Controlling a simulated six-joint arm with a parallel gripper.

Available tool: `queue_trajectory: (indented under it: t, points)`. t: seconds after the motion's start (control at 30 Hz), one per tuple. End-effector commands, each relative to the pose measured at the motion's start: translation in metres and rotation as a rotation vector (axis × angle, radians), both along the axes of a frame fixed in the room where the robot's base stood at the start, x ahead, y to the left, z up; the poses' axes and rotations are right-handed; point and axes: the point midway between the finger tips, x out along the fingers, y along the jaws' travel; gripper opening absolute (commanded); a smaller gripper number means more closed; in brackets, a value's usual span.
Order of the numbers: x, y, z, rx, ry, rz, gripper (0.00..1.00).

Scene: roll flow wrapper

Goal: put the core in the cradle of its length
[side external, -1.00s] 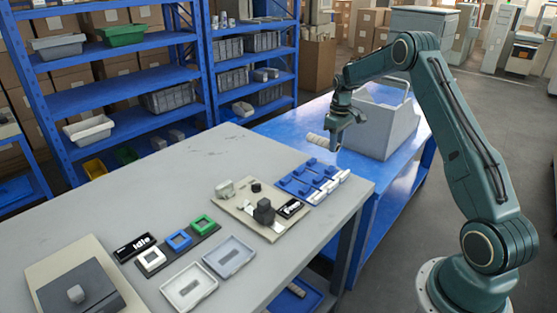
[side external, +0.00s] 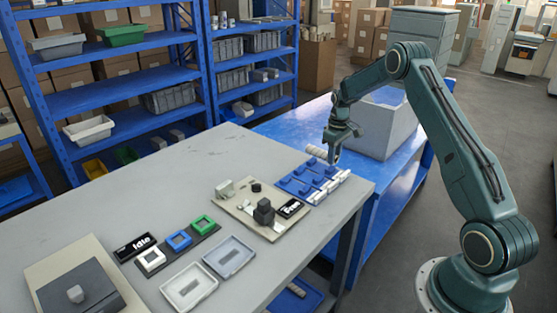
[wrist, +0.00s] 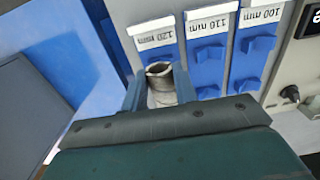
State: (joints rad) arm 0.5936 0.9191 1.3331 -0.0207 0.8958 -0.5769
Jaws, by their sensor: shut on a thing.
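My gripper (side external: 334,156) is shut on a pale beige tube-shaped core (side external: 316,152), which also shows end-on between the fingers in the wrist view (wrist: 160,72). The core is held near the blue cradles (side external: 298,187) at the table's far right corner. In the wrist view the cradles carry white labels: 120 mm (wrist: 152,33), 110 mm (wrist: 207,21) and 100 mm (wrist: 262,14). The core is in front of the 120 mm cradle in that view and hides much of it. I cannot tell whether the core touches it. The core's length cannot be read.
A device with a black knob (side external: 264,211) and a display (side external: 291,208) stands beside the cradles. Grey trays (side external: 229,256) and coloured square frames (side external: 179,240) lie on the grey table. A grey bin (side external: 385,125) stands on the blue table behind my gripper.

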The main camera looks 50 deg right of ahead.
Motion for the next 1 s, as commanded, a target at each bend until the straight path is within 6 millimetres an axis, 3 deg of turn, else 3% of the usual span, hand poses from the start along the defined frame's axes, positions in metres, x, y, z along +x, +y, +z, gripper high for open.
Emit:
queue_trajectory:
  t: [0.4,0.87,0.9,1.0]
  points:
    - [0.000,0.000,-0.024,0.000,0.000,0.000,0.07]
    - [0.000,0.000,-0.028,0.000,-0.001,0.000,0.07]
    - [0.000,0.000,-0.028,0.000,0.000,0.000,0.34]
    - [0.000,0.000,-0.028,0.000,0.000,0.000,0.54]
